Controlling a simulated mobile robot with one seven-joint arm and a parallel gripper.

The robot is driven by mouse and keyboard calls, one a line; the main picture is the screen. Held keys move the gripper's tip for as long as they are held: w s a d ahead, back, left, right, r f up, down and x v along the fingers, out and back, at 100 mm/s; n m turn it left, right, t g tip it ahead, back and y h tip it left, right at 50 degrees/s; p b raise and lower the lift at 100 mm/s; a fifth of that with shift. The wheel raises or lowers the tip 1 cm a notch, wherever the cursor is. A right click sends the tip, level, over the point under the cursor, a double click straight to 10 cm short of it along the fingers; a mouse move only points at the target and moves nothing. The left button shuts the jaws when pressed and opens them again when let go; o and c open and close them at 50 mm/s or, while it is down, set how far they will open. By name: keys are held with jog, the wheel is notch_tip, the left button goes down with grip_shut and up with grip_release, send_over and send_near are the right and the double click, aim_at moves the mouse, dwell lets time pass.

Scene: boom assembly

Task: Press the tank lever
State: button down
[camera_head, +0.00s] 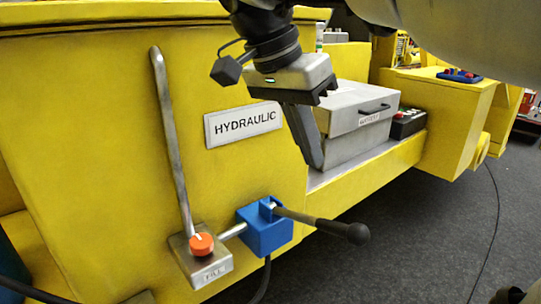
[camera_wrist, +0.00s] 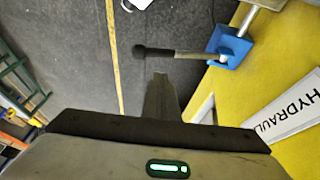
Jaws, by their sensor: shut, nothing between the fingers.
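The lever (camera_head: 322,223) has a dark shaft and a black end grip, and sticks out to the right from a blue block (camera_head: 265,236) low on the yellow body. It slopes slightly downward to the right in the head view. In the wrist view the lever (camera_wrist: 172,53) lies beyond the fingertips, with its blue block (camera_wrist: 230,45) at the upper right. My gripper (camera_head: 315,165) is shut and empty, fingers pointing down. Its fingertips are above the lever in the head view and apart from it. They also show in the wrist view (camera_wrist: 160,76).
A HYDRAULIC label (camera_head: 243,125) is on the yellow wall. An orange knob (camera_head: 201,244) sits on a FILL plate left of the blue block, below a bent metal pipe (camera_head: 170,140). A grey box (camera_head: 358,125) stands on the yellow ledge behind my gripper. Dark floor (camera_head: 420,245) is open at right.

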jog(key=b, duration=0.1)
send_near(336, 224)
jog(key=x, duration=0.4)
jog(key=shift+w+d+f, duration=0.2)
jog(key=shift+w+f, duration=0.1)
jog(key=shift+d+f, duration=0.25)
jog(key=shift+f, duration=0.35)
jog(key=shift+s+f, duration=0.1)
